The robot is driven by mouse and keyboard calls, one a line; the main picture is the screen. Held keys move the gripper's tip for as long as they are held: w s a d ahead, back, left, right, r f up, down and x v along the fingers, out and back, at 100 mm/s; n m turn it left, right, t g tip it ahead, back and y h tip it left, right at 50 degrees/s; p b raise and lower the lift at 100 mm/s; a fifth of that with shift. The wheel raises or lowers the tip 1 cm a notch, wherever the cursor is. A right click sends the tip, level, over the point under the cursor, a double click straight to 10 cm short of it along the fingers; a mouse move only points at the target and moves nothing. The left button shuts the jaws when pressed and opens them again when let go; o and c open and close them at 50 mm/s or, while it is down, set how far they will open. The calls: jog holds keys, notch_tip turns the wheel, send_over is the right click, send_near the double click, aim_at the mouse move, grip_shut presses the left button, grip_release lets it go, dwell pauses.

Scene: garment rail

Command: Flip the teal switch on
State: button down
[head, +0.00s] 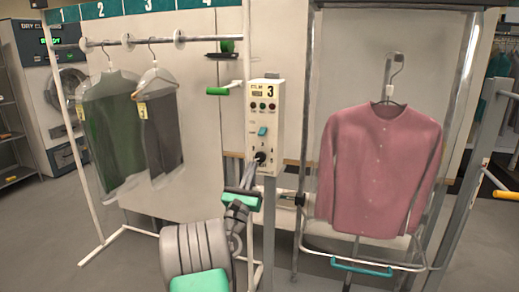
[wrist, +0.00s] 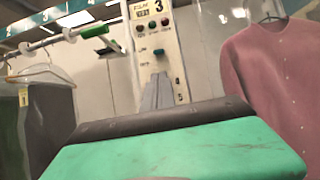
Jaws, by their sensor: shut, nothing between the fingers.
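The teal switch (head: 262,131) is a small block on the front of a white control box (head: 276,100) marked 3, below a row of round buttons. My gripper (head: 260,159) is shut and empty. In the head view its tip is in front of the lower part of the box, below the switch. Whether it touches the box is unclear. In the wrist view my closed grey fingers (wrist: 158,92) cover the lower middle of the box (wrist: 147,45). A small greenish part (wrist: 159,51) shows just above them; I cannot tell its exact setting.
A pink shirt (head: 380,165) hangs on a frame to the right of the box. Bagged dark garments (head: 110,135) hang on a rail (head: 130,41) to the left. A green-ended handle (head: 217,91) juts out left of the box.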

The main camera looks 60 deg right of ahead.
aim_at(262, 131)
jog(key=shift+r, duration=0.1)
jog(key=shift+p+x, duration=2.9)
jog(key=shift+x, duration=2.05)
jog(key=shift+r, duration=0.15)
